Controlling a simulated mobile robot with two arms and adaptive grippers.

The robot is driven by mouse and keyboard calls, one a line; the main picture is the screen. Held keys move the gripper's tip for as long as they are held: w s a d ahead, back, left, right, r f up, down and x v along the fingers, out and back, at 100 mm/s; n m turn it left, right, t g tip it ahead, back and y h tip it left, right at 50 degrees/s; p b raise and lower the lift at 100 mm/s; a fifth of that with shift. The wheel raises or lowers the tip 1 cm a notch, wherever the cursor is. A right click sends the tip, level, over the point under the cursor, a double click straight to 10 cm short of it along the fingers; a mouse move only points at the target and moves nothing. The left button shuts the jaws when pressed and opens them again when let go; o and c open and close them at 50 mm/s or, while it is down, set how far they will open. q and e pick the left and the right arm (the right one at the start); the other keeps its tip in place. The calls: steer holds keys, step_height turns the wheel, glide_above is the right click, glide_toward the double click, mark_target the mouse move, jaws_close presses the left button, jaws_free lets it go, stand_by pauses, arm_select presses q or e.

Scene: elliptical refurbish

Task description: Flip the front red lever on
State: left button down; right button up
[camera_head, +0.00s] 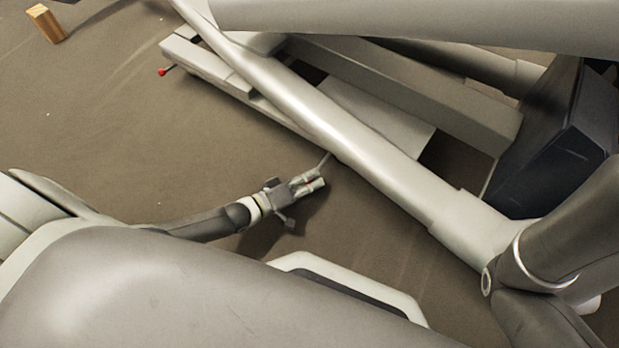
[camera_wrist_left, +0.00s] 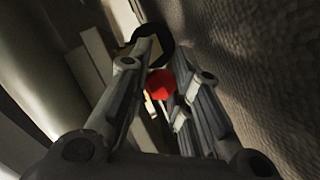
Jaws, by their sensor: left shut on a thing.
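My left gripper (camera_head: 309,183) is low over the floor beside the elliptical's frame in the head view. In the left wrist view, its two fingers (camera_wrist_left: 165,78) are on either side of a red lever knob (camera_wrist_left: 160,84), shut on it. In the head view a thin grey lever rod (camera_head: 325,161) runs from the frame to the fingertips, which largely hide the knob. Another red-knobbed lever (camera_head: 162,72) sticks out at the far left end of the frame, apart from the gripper. My right gripper is out of view.
The elliptical's long light-grey tube (camera_head: 330,125) and rails (camera_head: 400,90) cross the head view. A dark housing (camera_head: 550,150) stands at the right. A small wooden block (camera_head: 46,23) is at the top left. The brown floor (camera_head: 110,130) is clear on the left.

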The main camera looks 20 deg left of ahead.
arm_select(q)
steer(key=shift+s+a+f, duration=0.1)
steer(key=shift+f, duration=0.2)
steer(key=c, duration=1.3)
jaws_free()
steer(key=shift+o, duration=0.2)
steer(key=shift+r, duration=0.1)
steer(key=shift+v, duration=3.9)
steer(key=shift+r, duration=0.1)
